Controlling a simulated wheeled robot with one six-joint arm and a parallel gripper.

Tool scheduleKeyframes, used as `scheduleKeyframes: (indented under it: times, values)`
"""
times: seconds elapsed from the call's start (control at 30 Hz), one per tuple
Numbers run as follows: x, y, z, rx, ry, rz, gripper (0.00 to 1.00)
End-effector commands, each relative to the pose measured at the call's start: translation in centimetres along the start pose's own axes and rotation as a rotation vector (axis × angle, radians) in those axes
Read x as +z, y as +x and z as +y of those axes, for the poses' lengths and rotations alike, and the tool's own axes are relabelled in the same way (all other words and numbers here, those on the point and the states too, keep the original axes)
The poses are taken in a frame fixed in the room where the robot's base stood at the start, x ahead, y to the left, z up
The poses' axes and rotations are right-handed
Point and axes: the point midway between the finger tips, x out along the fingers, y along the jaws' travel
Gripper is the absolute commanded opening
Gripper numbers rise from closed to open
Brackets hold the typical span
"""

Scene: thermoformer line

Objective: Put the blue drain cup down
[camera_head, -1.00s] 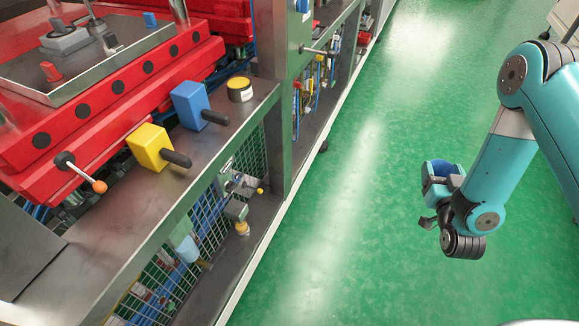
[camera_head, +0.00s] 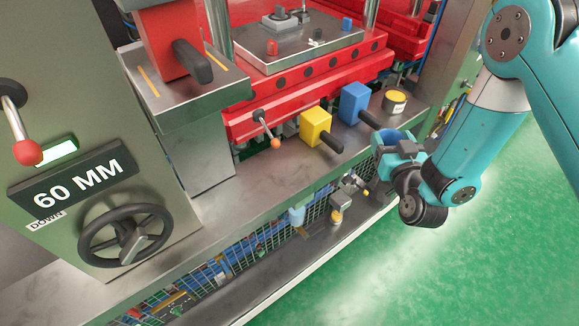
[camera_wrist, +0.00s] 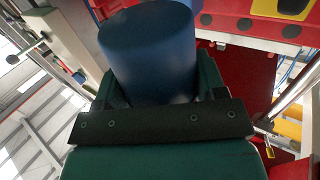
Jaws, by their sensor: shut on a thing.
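My gripper (camera_head: 396,148) is at the right of the head view, at the front edge of the machine's metal ledge (camera_head: 262,205). It is shut on the blue drain cup (camera_head: 394,137), partly hidden by the jaws and wrist. In the wrist view the cup (camera_wrist: 150,50) is a plain blue cylinder held between the jaws, its far end standing out past them. I cannot tell from these views how far the cup is above or in front of the ledge.
A yellow block (camera_head: 315,126) and a blue block (camera_head: 354,101), each with a black handle, stand on the ledge. A yellow-topped round tin (camera_head: 395,101) is behind my gripper. A handwheel (camera_head: 125,236) is at left.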

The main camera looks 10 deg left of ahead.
Motion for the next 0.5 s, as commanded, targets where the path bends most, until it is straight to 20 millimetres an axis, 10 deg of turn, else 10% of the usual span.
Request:
scheduleKeyframes:
  times: [0.3, 0.5]
  values:
    - [-12.9, -1.0, -17.4, -0.356, -0.001, 0.009, 0.42]
    - [-16.9, -3.0, -23.3, -0.495, -0.002, 0.023, 0.42]
